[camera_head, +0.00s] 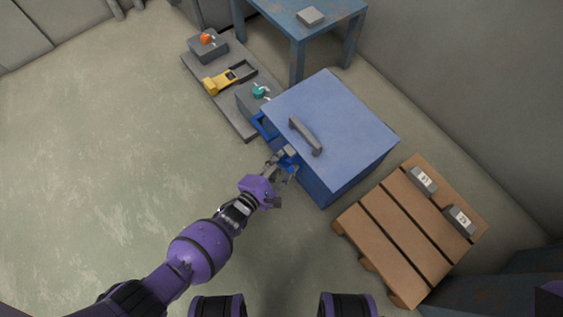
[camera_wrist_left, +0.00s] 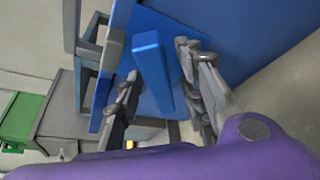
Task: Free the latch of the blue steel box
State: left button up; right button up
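The blue steel box (camera_head: 350,115) stands right of centre in the head view, closed on top, with a grey bar handle (camera_head: 306,136) on its upper face. My left gripper (camera_head: 284,160) is at the box's near left side. In the left wrist view a bright blue latch lever (camera_wrist_left: 154,72) stands out from the blue panel. The two fingers of my left gripper (camera_wrist_left: 160,68) are apart, one on each side of the lever, with gaps visible. I cannot tell whether either finger touches it. My right gripper is not in view.
A low grey platform (camera_head: 196,72) behind the box carries a yellow tool (camera_head: 222,81) and small fixtures with orange and teal knobs. A blue table (camera_head: 345,12) stands behind. A wooden pallet (camera_head: 385,242) with two grey blocks lies at right. The floor at left is clear.

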pick_arm(q)
jog(key=shift+c, duration=0.5)
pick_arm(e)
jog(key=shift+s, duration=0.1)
pick_arm(q)
grip_shut()
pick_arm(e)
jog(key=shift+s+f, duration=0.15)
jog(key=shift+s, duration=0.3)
